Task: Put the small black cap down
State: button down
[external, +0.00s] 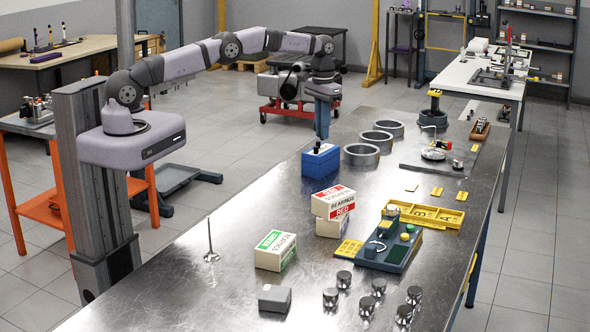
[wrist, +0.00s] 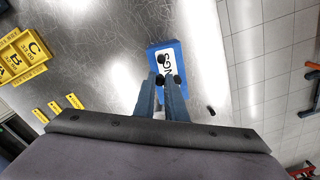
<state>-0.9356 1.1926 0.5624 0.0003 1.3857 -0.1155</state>
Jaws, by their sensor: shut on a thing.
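My gripper (external: 320,138) points straight down over the blue box (external: 321,162), at the far left edge of the metal bench. It is shut on the small black cap (external: 317,148), which shows as a dark bit at the fingertips, close to the box top. I cannot tell if the cap touches the box. In the wrist view my gripper (wrist: 168,79) lies over the blue box (wrist: 155,50) and its white label. Small dark spots show at and just beyond the fingertips; the fingers partly hide the cap there.
Metal rings (external: 362,154) stand right of the blue box. Stacked bearing boxes (external: 333,203) stand in front of it. A yellow tray (external: 428,214), a blue-grey tray (external: 391,246) and several pistons (external: 344,279) are nearer. Bare bench lies to the left of the stacked boxes.

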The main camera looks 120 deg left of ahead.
aim_at(322, 152)
notch_tip(322, 152, down, 2)
jog(key=shift+f+p, duration=0.2)
jog(key=shift+p, duration=0.5)
jog(key=shift+f, duration=0.65)
jog(key=shift+f, duration=0.25)
jog(key=c, duration=2.1)
grip_release()
jog(key=shift+r, duration=0.1)
jog(key=shift+r+b, duration=0.3)
jog(key=shift+r, duration=0.3)
notch_tip(322, 152, up, 10)
jog(key=shift+f, duration=0.25)
jog(key=shift+r+p, duration=0.85)
